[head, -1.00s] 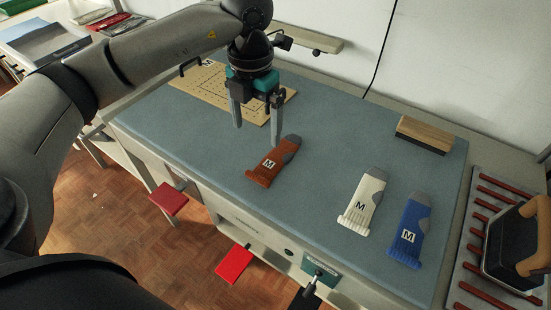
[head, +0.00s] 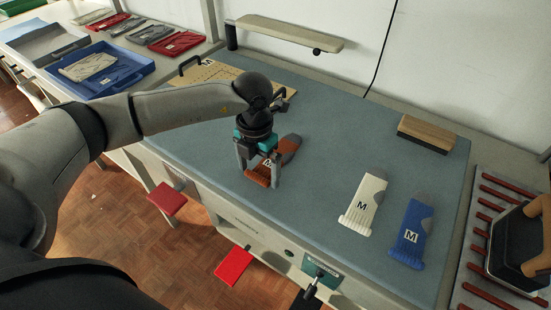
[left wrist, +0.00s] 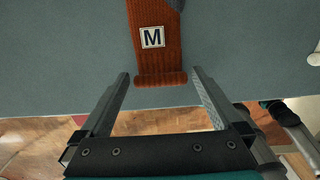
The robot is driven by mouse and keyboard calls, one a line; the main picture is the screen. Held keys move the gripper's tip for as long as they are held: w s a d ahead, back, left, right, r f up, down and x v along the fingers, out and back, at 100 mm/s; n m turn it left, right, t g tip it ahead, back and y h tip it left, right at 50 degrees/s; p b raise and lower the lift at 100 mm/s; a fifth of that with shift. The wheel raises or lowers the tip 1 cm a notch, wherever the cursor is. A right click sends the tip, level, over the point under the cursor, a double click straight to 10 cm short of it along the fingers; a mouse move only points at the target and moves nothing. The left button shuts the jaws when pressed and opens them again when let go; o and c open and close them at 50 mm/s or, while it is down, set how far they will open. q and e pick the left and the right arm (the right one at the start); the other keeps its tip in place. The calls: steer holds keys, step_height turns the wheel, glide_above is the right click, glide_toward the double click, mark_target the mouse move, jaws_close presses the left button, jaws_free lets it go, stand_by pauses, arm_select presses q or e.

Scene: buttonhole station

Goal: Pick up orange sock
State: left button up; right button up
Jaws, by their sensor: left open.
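The orange sock (head: 289,148) lies flat on the blue-grey table mat, with a grey patch and a white M label. My left gripper (head: 260,181) is over its ribbed cuff end and hides part of it in the head view. In the left wrist view the sock (left wrist: 157,60) runs up from between the fingertips, and its cuff edge lies between the open fingers (left wrist: 160,82). The fingers stand apart from it on both sides. I cannot tell how high the fingertips are above the mat. My right gripper is not in view.
A white sock (head: 364,203) and a blue sock (head: 411,234) lie to the right on the mat (head: 330,130). A wooden block (head: 427,134) stands at the back right, an iron (head: 520,245) at the far right. A blue tray (head: 140,66) is at the back left.

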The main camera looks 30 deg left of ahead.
arm_select(q)
steer(key=shift+f, duration=0.1)
steer(key=shift+c, duration=0.2)
steer(key=c, duration=1)
